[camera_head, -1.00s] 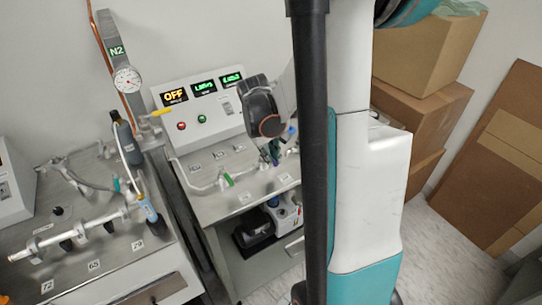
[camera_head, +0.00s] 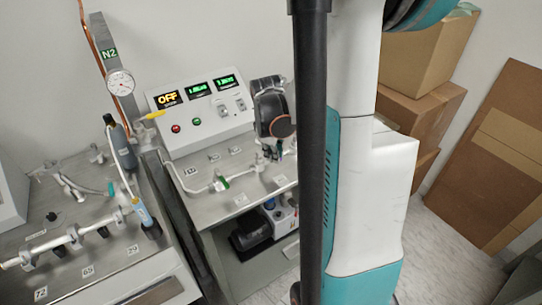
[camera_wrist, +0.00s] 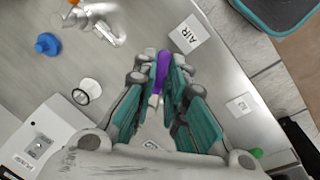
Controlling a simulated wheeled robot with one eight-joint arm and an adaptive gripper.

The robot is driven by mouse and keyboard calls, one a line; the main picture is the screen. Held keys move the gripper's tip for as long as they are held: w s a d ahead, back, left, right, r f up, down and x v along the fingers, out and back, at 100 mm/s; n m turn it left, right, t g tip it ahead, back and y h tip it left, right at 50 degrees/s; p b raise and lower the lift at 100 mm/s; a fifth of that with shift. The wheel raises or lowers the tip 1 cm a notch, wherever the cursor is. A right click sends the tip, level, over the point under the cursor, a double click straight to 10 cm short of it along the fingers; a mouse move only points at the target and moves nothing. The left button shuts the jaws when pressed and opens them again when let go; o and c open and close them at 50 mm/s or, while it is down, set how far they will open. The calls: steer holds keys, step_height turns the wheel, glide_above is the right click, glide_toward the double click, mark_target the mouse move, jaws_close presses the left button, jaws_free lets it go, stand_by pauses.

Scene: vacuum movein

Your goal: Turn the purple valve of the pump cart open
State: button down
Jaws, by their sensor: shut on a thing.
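The purple valve handle (camera_wrist: 162,66) shows in the wrist view as a narrow lever between the fingers. My gripper (camera_wrist: 163,88) is shut on it, with a teal-padded finger on each side. The handle's far end sticks out past the fingertips, and its base is hidden between them. The pump cart (camera_head: 197,204) stands in the middle of the head view. There my gripper (camera_head: 270,152) is low over the right part of its steel top, and I cannot make out the purple handle.
A green valve (camera_head: 222,183) sits on the pipe to the left. An "AIR" label (camera_wrist: 185,34) and a blue cap (camera_wrist: 47,44) lie near the gripper. The control panel (camera_head: 205,115) rises behind. Cardboard boxes (camera_head: 425,60) stand at the right.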

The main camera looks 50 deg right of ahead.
steer(key=d+n, duration=0.1)
steer(key=n, duration=0.1)
steer(key=w+n, duration=0.1)
steer(key=d+n, duration=0.1)
steer(key=n, duration=0.1)
steer(key=shift+w+d+n+t+y, duration=0.2)
steer(key=shift+d+n+t+y, duration=0.1)
steer(key=shift+t, duration=0.1)
steer(key=shift+w+d+n, duration=0.2)
steer(key=shift+w+n, duration=0.05)
steer(key=shift+n, duration=0.35)
steer(key=shift+w+d+n, duration=0.2)
steer(key=shift+n, duration=0.4)
steer(key=shift+w+d+n+t+y+b, duration=0.2)
steer(key=shift+w+n, duration=0.15)
steer(key=shift+n, duration=0.45)
steer(key=shift+w+d+n+t+y+b, duration=0.1)
steer(key=shift+w+n+y+b, duration=0.2)
steer(key=shift+n, duration=0.5)
steer(key=shift+w, duration=0.1)
steer(key=c, duration=1.6)
jaws_free()
steer(key=shift+c, duration=0.2)
step_height(320, 180, up, 12)
steer(key=s, duration=0.2)
steer(key=shift+s+a, duration=0.15)
steer(key=shift+a, duration=0.1)
steer(key=shift+f, duration=0.1)
